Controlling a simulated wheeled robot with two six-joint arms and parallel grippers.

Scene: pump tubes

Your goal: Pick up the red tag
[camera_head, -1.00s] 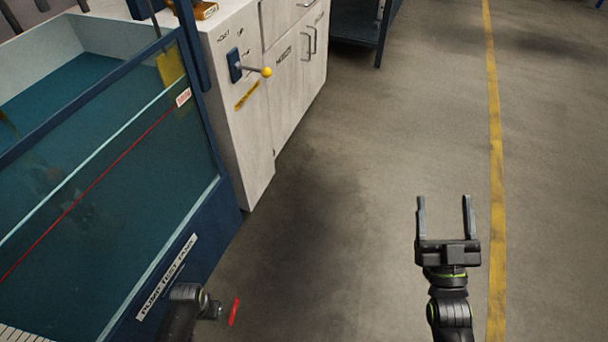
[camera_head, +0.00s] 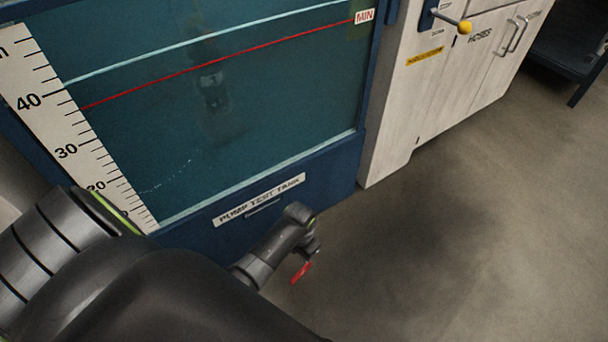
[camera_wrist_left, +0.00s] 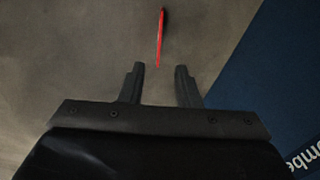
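The red tag (camera_head: 301,272) shows in the head view as a small narrow strip in front of the tank, over the grey floor. It also shows in the left wrist view (camera_wrist_left: 160,35), as a thin upright red strip seen nearly edge-on. My left gripper (camera_head: 314,248) is beside and just above the tag in the head view, small and partly hidden by its own wrist. In the left wrist view its two fingers (camera_wrist_left: 159,68) stand apart and empty. The tag's lower end appears level with the gap between the fingertips; its depth is unclear. My right gripper is out of view.
The pump test tank (camera_head: 340,185), with blue frame and teal water, stands close to the left gripper; its blue side shows at right in the left wrist view (camera_wrist_left: 275,85). A white cabinet (camera_head: 400,125) with a yellow-knobbed lever (camera_head: 464,27) stands right. The floor (camera_head: 430,270) is clear.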

